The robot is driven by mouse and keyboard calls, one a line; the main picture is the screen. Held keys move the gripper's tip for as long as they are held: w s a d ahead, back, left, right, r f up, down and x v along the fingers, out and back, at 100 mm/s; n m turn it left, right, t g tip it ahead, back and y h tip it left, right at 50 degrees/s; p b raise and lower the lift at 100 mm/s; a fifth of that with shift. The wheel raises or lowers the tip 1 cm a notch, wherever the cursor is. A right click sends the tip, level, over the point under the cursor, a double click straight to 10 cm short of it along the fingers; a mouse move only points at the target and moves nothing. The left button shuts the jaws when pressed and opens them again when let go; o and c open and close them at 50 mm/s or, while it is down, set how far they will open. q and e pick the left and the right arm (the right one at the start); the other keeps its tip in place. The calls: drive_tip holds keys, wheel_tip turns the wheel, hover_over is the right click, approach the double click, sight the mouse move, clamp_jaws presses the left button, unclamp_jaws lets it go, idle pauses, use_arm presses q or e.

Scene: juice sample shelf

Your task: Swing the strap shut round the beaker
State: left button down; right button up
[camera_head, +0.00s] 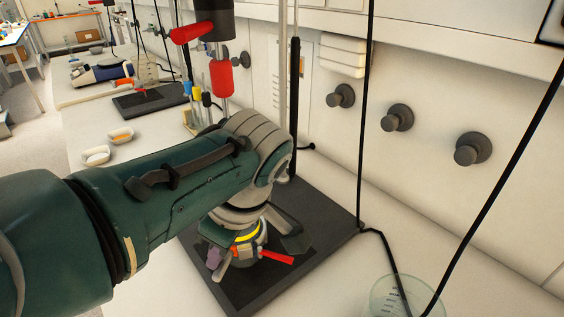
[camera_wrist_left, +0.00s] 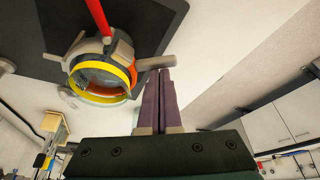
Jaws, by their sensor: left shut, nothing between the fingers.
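My left gripper (camera_wrist_left: 160,82) has its purple fingers shut together with nothing between them. In the head view it is mostly behind my arm; a bit of purple finger (camera_head: 214,256) shows left of the clamp. The clamp (camera_wrist_left: 103,55) has a yellow and orange round band (camera_wrist_left: 125,78) and a grey tab sticking out to the right, close to my fingertips; touching or apart, I cannot tell. The band also shows in the head view (camera_head: 247,236). Something clear, perhaps the beaker, shows inside the band. Whether the strap is fully closed is unclear. My right gripper is out of view.
The clamp is over a black base plate (camera_head: 332,233). A red handle (camera_head: 277,258) sticks out beside it. A clear graduated beaker (camera_head: 393,297) stands at the lower right. Black cables hang at the right. A stand with red clamps (camera_head: 221,78) rises behind my arm.

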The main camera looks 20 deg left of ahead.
use_arm(q)
drive_tip(key=shift+a+r+p, duration=0.2)
drive_tip(key=shift+a+p, duration=0.1)
wheel_tip(320, 180, up, 11)
drive_tip(key=p, duration=0.4)
drive_tip(key=s+a+f+m+t+h, duration=0.1)
drive_tip(key=s+f+m, duration=0.1)
drive_tip(key=s+m, duration=0.25)
drive_tip(key=s+f+m+h, duration=0.1)
drive_tip(key=s+f+m, duration=0.2)
drive_tip(key=s, duration=0.2)
drive_tip(key=s+d+r+m+t+h, duration=0.2)
drive_tip(key=s+r+m, duration=0.5)
drive_tip(key=s+m, duration=0.45)
wheel_tip(320, 180, up, 28)
drive_tip(key=w+p, duration=0.1)
drive_tip(key=p, duration=2.7)
drive_tip(key=shift+a+f+p, duration=0.15)
drive_tip(key=shift+f+p, duration=0.05)
drive_tip(key=shift+p, duration=0.15)
